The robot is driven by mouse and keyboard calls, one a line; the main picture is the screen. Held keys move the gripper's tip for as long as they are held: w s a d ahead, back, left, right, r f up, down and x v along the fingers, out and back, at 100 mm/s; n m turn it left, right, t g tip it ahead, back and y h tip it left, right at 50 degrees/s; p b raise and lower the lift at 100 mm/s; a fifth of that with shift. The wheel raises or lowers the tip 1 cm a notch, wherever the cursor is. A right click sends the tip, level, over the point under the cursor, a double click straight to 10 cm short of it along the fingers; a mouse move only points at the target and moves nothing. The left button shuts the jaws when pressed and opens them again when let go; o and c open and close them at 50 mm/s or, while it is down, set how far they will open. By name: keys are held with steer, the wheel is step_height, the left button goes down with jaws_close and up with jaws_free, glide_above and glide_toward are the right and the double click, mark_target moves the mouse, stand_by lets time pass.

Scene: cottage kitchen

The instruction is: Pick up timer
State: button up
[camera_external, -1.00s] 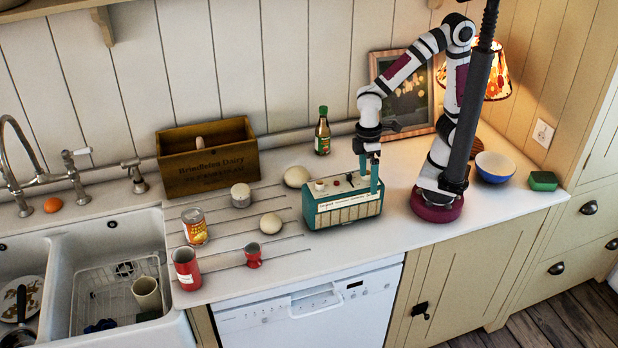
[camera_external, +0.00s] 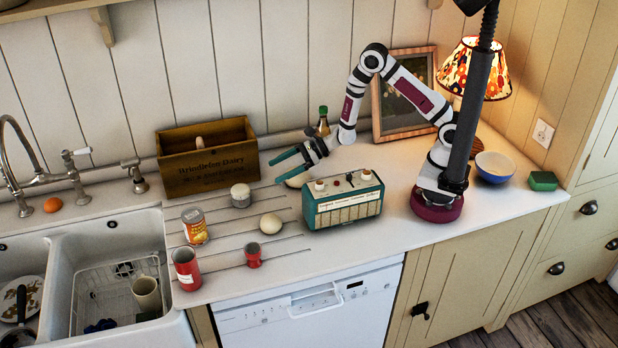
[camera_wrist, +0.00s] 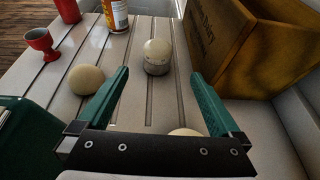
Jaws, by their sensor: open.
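The timer appears to be the small round cream-and-grey piece (camera_external: 240,195) on the grooved drainer part of the worktop. In the wrist view the timer (camera_wrist: 157,56) stands upright ahead of my gripper, between the lines of its two fingers. My gripper (camera_external: 277,170) has teal fingers, spread open and pointing left toward the timer. They are empty, with a clear gap to the timer. In the wrist view both fingers show, wide apart.
A wooden crate (camera_external: 207,172) stands behind the timer. A can (camera_external: 195,226), red tin (camera_external: 186,268), red egg cup (camera_external: 253,254) and green radio (camera_external: 342,211) stand nearby.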

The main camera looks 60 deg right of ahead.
mark_target(247, 187)
steer(key=x, duration=1.5)
steer(key=shift+s+a+r, duration=0.1)
steer(key=shift+s, duration=0.05)
jaws_close()
